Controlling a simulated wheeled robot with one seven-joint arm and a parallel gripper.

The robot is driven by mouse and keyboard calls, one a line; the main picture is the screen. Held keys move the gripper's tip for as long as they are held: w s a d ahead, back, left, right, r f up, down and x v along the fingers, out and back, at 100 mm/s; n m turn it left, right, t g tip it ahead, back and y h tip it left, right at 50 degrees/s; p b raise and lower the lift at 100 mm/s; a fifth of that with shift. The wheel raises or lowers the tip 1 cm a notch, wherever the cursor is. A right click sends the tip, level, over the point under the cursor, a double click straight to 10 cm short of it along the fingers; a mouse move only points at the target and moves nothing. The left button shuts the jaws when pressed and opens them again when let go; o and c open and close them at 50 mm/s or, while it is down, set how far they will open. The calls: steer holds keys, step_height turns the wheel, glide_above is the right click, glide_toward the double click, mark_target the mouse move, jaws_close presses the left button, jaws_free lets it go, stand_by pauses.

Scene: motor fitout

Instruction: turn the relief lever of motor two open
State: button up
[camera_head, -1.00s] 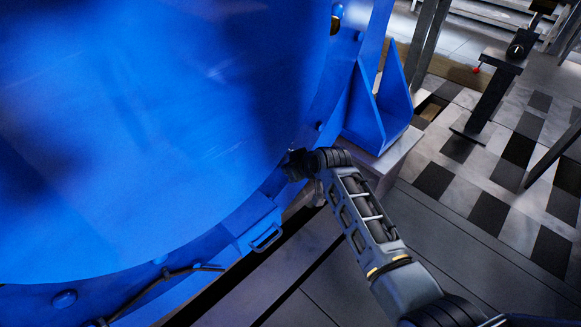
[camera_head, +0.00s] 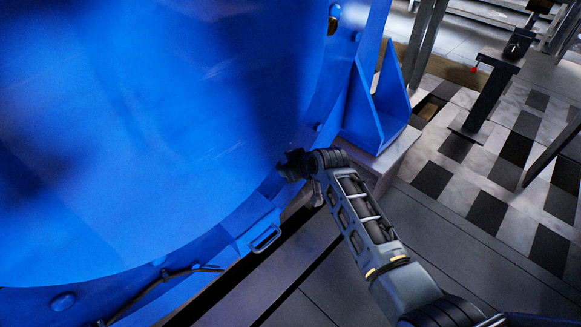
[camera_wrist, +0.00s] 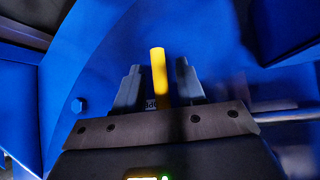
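The relief lever (camera_wrist: 158,74) is a yellow rod in the wrist view, standing up between my gripper's fingers against the blue motor housing (camera_wrist: 110,50). My gripper (camera_wrist: 159,82) is open, with one dark finger on each side of the lever and a gap showing on both sides. In the head view my arm reaches to the lower right edge of the big blue motor (camera_head: 150,130). The lever is hidden there, and the fingers cannot be made out.
A blue bracket (camera_head: 375,115) on a pale plinth stands just beyond my wrist. A blue lug with a handle (camera_head: 265,238) sticks out nearer. A bolt head (camera_wrist: 78,105) is left of the fingers. A post with a red knob (camera_head: 474,70) stands on open checkered floor at right.

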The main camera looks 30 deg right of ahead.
steer(key=p+v, duration=0.2)
steer(key=v, duration=0.5)
steer(key=shift+s+r+p, duration=0.3)
